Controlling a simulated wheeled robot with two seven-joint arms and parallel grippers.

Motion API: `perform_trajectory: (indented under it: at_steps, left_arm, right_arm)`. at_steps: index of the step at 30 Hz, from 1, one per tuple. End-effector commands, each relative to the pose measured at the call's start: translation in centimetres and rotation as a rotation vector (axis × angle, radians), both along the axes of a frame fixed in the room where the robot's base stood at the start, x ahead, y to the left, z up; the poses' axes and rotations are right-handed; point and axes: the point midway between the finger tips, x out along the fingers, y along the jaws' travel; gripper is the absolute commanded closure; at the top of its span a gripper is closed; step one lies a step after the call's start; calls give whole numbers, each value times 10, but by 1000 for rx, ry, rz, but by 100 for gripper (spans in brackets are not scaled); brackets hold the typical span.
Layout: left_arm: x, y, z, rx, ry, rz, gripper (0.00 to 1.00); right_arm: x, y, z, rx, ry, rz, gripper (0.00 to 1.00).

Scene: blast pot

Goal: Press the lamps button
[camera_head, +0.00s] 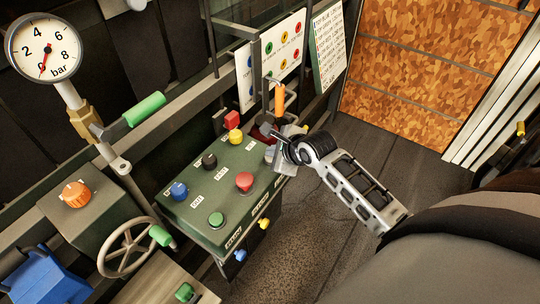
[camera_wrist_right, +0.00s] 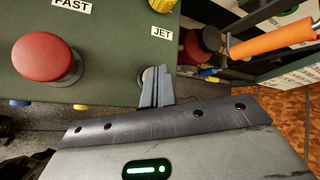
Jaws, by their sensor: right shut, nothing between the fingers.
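The green control box (camera_head: 195,215) carries several coloured buttons: blue (camera_head: 179,191), black (camera_head: 209,160), yellow (camera_head: 235,136), green (camera_head: 217,219) and red (camera_head: 244,182). Their small labels are hard to read in the head view, and I cannot make out a lamps label. My right gripper (camera_head: 275,156) is over the far right corner of the box. In the right wrist view its closed fingers (camera_wrist_right: 157,88) cover most of a pale round button (camera_wrist_right: 144,76), and I cannot tell whether they touch it. The red button (camera_wrist_right: 45,57) and "FAST" and "JET" labels show there.
An orange handle (camera_head: 279,98) stands upright just beyond my right gripper, with a dark red part near its base. A handwheel (camera_head: 127,248), a pressure gauge (camera_head: 44,48) and a green-gripped lever (camera_head: 145,109) are at left. Open floor (camera_head: 310,235) lies right of the box.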

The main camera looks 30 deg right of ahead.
Motion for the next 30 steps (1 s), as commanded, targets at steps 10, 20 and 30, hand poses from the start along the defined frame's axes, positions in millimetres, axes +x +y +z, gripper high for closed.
perform_trajectory:
  at_steps: [10,20,30]
  left_arm:
    - [1,0,1,-1,-3,0,69]
    - [1,0,6,-1,-4,0,69]
    - [1,-1,6,-1,-5,-1,69]
  right_arm:
    - [0,0,-1,-1,2,-1,100]
    - [-1,0,-9,1,3,-1,100]
    - [-1,0,-12,-1,7,0,100]
